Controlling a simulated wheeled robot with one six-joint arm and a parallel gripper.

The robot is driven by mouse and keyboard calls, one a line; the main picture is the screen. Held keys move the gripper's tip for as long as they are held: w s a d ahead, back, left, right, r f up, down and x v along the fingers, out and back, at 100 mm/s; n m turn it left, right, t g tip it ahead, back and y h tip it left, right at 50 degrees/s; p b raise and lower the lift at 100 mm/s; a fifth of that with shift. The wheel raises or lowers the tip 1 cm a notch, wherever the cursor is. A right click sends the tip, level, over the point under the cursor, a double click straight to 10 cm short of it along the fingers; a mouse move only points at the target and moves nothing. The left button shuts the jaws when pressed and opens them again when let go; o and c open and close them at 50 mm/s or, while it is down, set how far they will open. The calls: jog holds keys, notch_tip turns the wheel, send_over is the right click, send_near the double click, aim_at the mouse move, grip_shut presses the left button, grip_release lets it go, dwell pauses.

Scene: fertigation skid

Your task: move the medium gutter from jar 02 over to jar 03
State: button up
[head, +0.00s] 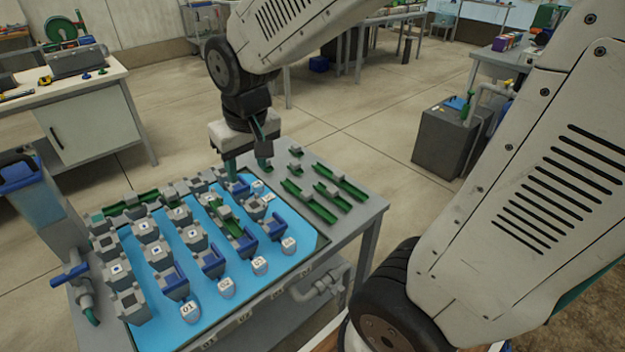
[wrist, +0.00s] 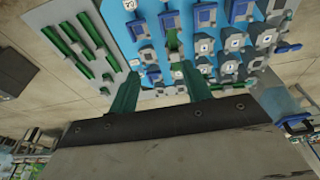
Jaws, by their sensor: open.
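A green gutter with a grey block on it (head: 233,226) lies on the blue board, in the row that appears to run down to jar 03 (head: 259,265). It seems to be the medium gutter. The row toward jar 02 (head: 226,288) shows grey cups and a blue block but no green gutter. My gripper (head: 246,168) hangs over the far edge of the board, beyond the gutter, with its green fingers apart and nothing visible between them. In the wrist view, my gripper (wrist: 159,72) is also open, its tips partly covering the board.
Several green gutters (head: 328,190) lie on the grey table right of the board. Another green gutter (head: 130,203) is at the back left. Jar 01 (head: 189,311) and jar 04 (head: 289,244) stand along the front. Blue blocks and grey cups crowd the board.

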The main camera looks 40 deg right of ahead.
jog(key=s+d+r, duration=0.1)
jog(key=s+r, duration=0.1)
jog(key=s, duration=0.6)
jog(key=s+d+r+g, duration=0.1)
jog(key=s+r, duration=0.2)
jog(key=s, duration=0.6)
jog(key=shift+s, duration=0.25)
